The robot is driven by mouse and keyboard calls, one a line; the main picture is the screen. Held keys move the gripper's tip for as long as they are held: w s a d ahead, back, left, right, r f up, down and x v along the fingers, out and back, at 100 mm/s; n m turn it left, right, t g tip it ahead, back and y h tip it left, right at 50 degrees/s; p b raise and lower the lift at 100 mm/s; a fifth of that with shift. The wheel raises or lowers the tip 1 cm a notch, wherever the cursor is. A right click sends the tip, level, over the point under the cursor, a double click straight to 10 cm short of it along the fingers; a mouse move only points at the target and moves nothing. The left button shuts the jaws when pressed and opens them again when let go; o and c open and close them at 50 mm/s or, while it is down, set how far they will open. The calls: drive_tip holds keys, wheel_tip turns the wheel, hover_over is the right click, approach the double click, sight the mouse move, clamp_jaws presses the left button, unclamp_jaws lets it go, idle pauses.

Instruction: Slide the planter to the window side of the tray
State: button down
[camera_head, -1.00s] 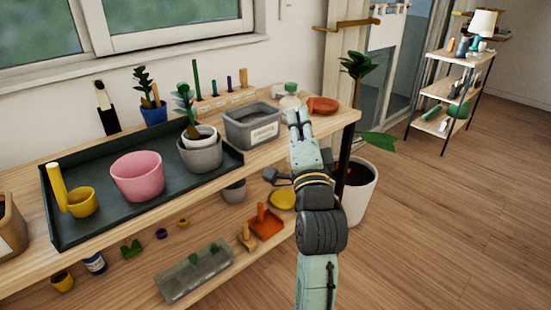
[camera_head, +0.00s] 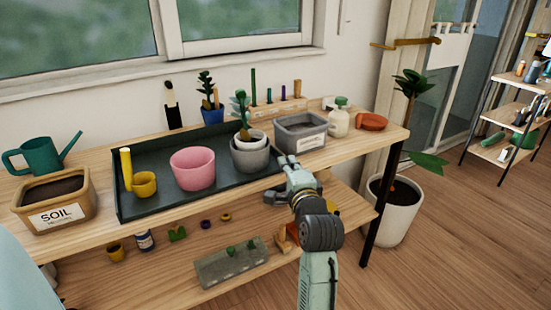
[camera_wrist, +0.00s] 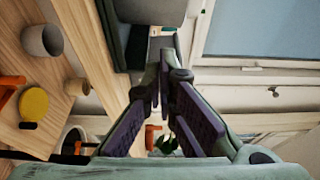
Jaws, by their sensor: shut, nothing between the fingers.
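The grey planter (camera_head: 250,158), with a white inner pot and a leafy plant, stands upright on the dark tray (camera_head: 150,209) near its right end. A pink pot (camera_head: 193,170) stands to its left, and a yellow cup (camera_head: 144,184) with an upright handle stands at the tray's left end. My gripper (camera_head: 288,163) is shut and empty, just right of the planter near the table's front edge; contact cannot be told. In the wrist view, the gripper (camera_wrist: 160,85) has its fingers together, with a grey surface, partly cut off, beyond them.
A grey bin (camera_head: 300,135) is right of the tray, with a soap bottle (camera_head: 338,118) and an orange dish (camera_head: 371,121) beyond. A blue pot (camera_head: 212,114) stands behind the planter, near the window wall. A soil box (camera_head: 55,203) is at left.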

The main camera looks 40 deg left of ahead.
sight(255, 158)
drive_tip(key=shift+s+a+p, duration=0.15)
drive_tip(key=shift+a, duration=0.8)
drive_tip(key=shift+s+a+p, duration=0.1)
drive_tip(key=shift+a+p, duration=0.05)
drive_tip(key=shift+a, duration=0.75)
drive_tip(key=a, duration=0.2)
drive_tip(key=a+p, duration=0.1)
drive_tip(key=a, duration=0.1)
drive_tip(key=a+p, duration=0.1)
drive_tip(key=a, duration=0.1)
drive_tip(key=shift+s+a+r, duration=0.1)
drive_tip(key=shift+s+a, duration=0.2)
drive_tip(key=shift+s, duration=0.1)
drive_tip(key=shift+a, duration=0.2)
drive_tip(key=shift+d, duration=0.1)
